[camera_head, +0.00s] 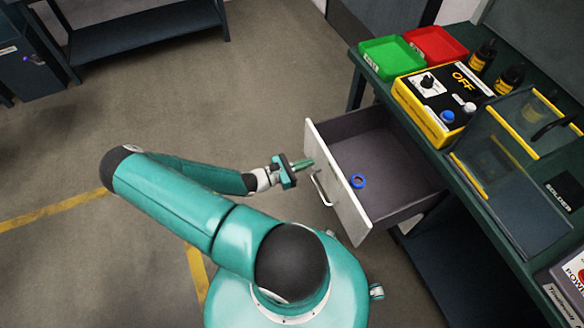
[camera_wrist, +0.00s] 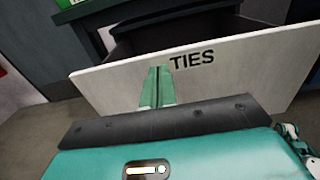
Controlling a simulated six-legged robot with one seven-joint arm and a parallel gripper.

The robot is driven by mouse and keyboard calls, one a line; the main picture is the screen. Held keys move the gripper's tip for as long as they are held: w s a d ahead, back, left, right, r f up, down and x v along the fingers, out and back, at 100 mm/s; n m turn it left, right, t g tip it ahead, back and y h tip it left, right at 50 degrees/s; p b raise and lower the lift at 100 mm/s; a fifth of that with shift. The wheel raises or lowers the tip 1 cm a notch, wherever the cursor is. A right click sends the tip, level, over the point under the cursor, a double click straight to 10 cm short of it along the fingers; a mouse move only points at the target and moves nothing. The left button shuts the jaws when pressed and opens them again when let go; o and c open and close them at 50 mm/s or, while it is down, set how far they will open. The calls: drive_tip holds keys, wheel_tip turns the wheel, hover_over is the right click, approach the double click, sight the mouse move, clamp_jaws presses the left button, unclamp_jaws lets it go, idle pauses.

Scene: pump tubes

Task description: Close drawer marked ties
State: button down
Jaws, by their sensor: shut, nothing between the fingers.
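The drawer (camera_head: 338,180) is pulled out from under the green workbench, with its white front facing my arm. Its front reads "TIES" in the wrist view (camera_wrist: 225,70). A silver bar handle (camera_head: 320,189) is on the outer face. A blue ring (camera_head: 358,181) lies on the drawer floor. My gripper (camera_head: 306,164) is shut and empty, with its tips at or very close to the drawer front, above the handle in the picture. In the wrist view the shut fingers (camera_wrist: 157,86) overlap the front just left of the lettering. I cannot tell whether they touch it.
On the workbench (camera_head: 440,165) stand a green tray (camera_head: 391,57), a red tray (camera_head: 436,44), a yellow-black control box (camera_head: 437,110), dark bottles and a clear guarded case (camera_head: 510,165). A dark shelf (camera_head: 145,30) stands far left. The floor (camera_head: 230,95) between is clear.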

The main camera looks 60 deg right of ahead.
sight(327, 156)
drive_tip(key=shift+x, duration=2.35)
drive_tip(key=shift+s, duration=0.1)
